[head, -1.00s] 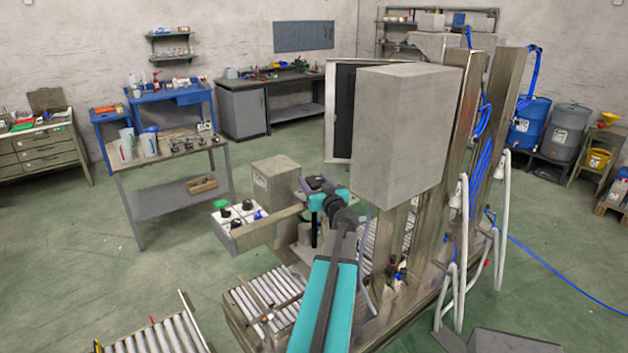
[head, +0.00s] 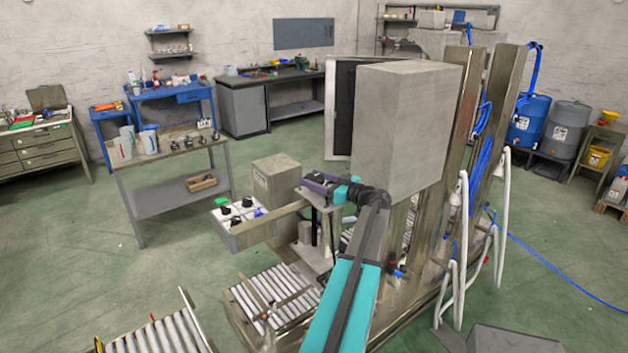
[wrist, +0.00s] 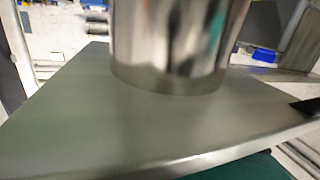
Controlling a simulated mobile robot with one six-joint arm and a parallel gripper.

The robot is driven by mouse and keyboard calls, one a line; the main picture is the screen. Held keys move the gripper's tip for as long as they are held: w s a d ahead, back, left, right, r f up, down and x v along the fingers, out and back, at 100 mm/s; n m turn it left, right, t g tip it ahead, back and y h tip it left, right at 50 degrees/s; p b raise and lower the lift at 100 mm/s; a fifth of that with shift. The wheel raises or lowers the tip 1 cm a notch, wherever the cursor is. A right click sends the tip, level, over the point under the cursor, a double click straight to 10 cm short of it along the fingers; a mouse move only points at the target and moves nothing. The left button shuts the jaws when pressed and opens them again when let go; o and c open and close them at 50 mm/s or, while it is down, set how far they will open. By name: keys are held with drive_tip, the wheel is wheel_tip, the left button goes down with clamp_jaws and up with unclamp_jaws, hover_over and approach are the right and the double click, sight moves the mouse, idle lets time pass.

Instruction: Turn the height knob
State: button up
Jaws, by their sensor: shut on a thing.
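My gripper (head: 309,185) is at the top of a small metal stand beside the big grey cabinet in the head view. It reaches in from the right, with its fingers pointing left. In the wrist view, a shiny round metal post (wrist: 180,45) stands upright on a flat metal plate (wrist: 70,115), very close to the camera. The plate also shows under my gripper in the head view (head: 325,207). My gripper is shut on the height knob, but the knob itself and the contact are mostly hidden; I cannot tell whether the post is part of it.
The grey cabinet (head: 405,125) stands close to the right of my wrist. A white control box (head: 235,220) with black knobs is to the left of the stand. Roller conveyors (head: 275,300) lie below. Green floor (head: 90,250) is clear at the left.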

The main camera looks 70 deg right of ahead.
drive_tip(key=n+y, duration=0.1)
drive_tip(key=y, duration=0.1)
drive_tip(key=n+y, duration=0.3)
drive_tip(key=y, duration=0.2)
drive_tip(key=shift+d+f+n+b, duration=0.15)
drive_tip(key=shift+f+n+b, duration=0.15)
drive_tip(key=shift+f+b, duration=0.05)
drive_tip(key=shift+n+y+b, duration=0.4)
drive_tip(key=shift+n+y, duration=0.6)
drive_tip(key=shift+y, duration=0.6)
drive_tip(key=shift+s+a+y, duration=0.1)
drive_tip(key=shift+a+y, duration=0.15)
drive_tip(key=shift+y, duration=0.05)
drive_tip(key=o, duration=1.1)
drive_tip(key=shift+r, duration=0.2)
drive_tip(key=shift+d, duration=0.15)
